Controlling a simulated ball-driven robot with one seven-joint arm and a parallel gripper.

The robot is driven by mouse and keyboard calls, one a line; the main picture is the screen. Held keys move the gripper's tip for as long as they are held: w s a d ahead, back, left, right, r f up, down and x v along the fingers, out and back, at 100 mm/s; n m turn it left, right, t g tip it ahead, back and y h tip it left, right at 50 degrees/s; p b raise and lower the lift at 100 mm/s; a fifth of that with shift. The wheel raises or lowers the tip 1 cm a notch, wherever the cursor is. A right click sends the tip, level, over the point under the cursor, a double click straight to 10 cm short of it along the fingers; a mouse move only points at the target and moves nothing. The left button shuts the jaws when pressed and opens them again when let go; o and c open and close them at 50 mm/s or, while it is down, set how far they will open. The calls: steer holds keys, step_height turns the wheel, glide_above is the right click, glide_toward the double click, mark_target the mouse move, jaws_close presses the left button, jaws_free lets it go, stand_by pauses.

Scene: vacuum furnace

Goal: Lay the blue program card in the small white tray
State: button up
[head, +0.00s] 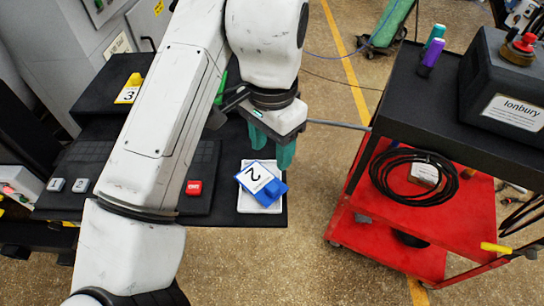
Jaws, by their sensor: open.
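The blue program card (271,194), with a white label marked 2, lies askew over the small white tray (247,207) near the table's front right corner. The tray's far side is partly hidden by the card.
A yellow card marked 3 (129,92) lies on a black block at the left. A red button (194,187) sits left of the tray. A red and black cart (410,210) stands right, carrying a dark canister (495,85) and a coiled cable (385,182). Floor between is clear.

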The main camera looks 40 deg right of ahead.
steer(key=d+f+n+t+h, duration=0.2)
steer(key=d+f+n+h, duration=0.15)
steer(key=d, duration=0.55)
steer(key=d+f+n+t+h, duration=0.2)
steer(key=d+f+n+h, duration=0.15)
steer(key=d, duration=0.55)
steer(key=s+a+f+n+g+y, duration=0.1)
steer(key=s+a+f+n+y, duration=0.2)
steer(key=s+f, duration=0.6)
steer(key=s+a+f+n+g+y, duration=0.2)
steer(key=s+a+f+n, duration=0.3)
steer(key=s+a+f, duration=0.3)
step_height(320, 180, down, 4)
steer(key=shift+s+f+n+y, duration=0.3)
steer(key=shift+s+y, duration=0.6)
steer(key=shift+s, duration=0.3)
